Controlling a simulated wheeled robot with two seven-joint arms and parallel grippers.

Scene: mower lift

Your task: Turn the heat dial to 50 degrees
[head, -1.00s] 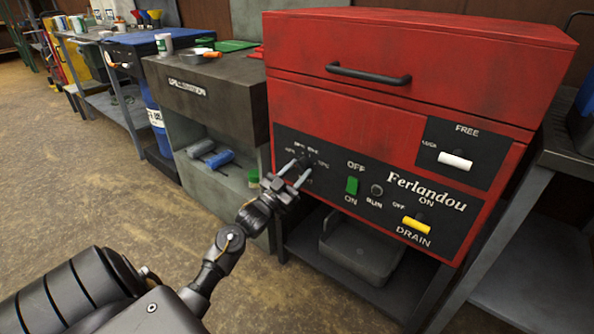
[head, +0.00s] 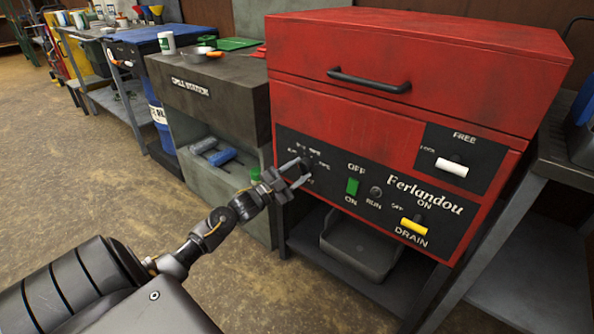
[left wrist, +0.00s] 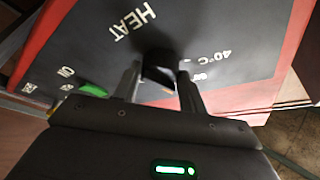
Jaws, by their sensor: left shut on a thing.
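In the left wrist view the dial (left wrist: 160,67) stands between the two fingers of the left gripper (left wrist: 160,83). The word HEAT and a 40°C mark show beside the dial there. The dial's pointer is not clear, so its setting cannot be read. My right gripper is not in view.
Right of the dial are a green switch (head: 352,186), a run button (head: 376,192), a yellow drain switch (head: 413,225) and a white lock switch (head: 451,168). A dark-topped grey station (head: 215,95) stands left of the machine. The floor in front is clear.

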